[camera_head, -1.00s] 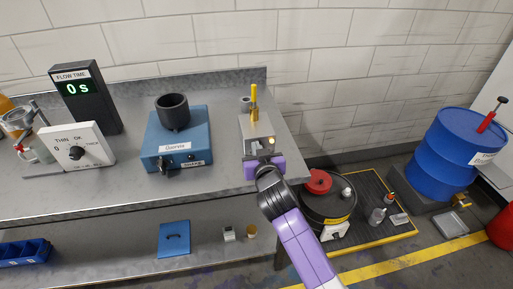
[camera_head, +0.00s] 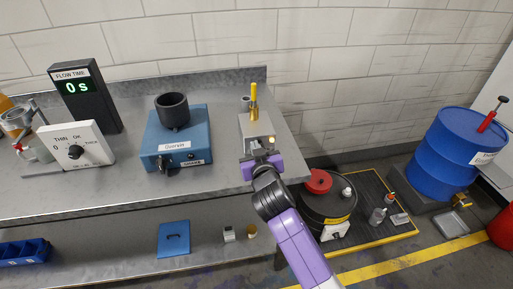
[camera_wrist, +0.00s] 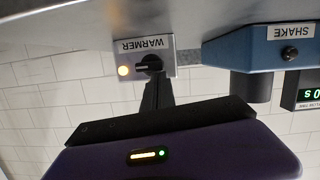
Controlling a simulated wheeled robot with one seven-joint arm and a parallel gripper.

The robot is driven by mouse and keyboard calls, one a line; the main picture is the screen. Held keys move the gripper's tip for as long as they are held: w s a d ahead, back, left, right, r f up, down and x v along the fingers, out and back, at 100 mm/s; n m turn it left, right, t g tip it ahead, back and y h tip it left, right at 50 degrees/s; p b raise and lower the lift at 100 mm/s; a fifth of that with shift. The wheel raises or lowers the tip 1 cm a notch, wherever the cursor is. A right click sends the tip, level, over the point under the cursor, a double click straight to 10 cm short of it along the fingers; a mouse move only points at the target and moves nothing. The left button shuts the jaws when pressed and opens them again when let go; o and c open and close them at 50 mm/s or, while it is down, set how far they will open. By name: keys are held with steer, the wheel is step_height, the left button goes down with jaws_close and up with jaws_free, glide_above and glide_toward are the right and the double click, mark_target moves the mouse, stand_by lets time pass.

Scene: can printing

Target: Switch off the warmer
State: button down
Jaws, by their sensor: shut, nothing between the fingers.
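The warmer (camera_head: 256,128) is a pale metal box at the right end of the bench, with a yellow stick-like piece standing upright on top. In the wrist view, which is upside down, its front panel (camera_wrist: 167,46) reads WARMER. My gripper (camera_head: 257,151) is shut and empty, right in front of the panel. Its dark fingers (camera_wrist: 154,82) reach to the knob; I cannot tell whether they touch it.
A blue shaker box (camera_head: 178,145) with a dark cup stands left of the warmer. Further left are a flow-time display (camera_head: 85,100) and a thin/ok/thick dial (camera_head: 77,150). A black drum (camera_head: 330,210) and a blue drum (camera_head: 465,145) stand on the floor at right.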

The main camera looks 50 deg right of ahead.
steer(key=shift+a+f+n, duration=0.1)
steer(key=shift+f+n, duration=0.05)
steer(key=shift+n, duration=0.35)
steer(key=shift+w+a+f+n+h+b, duration=0.2)
steer(key=shift+n+h+b, duration=0.1)
steer(key=shift+n+b, duration=0.3)
steer(key=shift+w+a+f+n+h+b, duration=0.15)
steer(key=shift+n+h+b, duration=0.15)
steer(key=shift+n+b, duration=0.25)
steer(key=n+b, duration=0.1)
steer(key=n, duration=0.1)
steer(key=f+n+h+b, duration=0.1)
steer(key=n, duration=0.1)
steer(key=shift+a+f+n+g+h, duration=0.1)
steer(key=shift+a+n+g+h, duration=0.1)
steer(key=shift+n+g+h, duration=0.15)
steer(key=shift+b, duration=0.3)
steer(key=shift+w, duration=0.1)
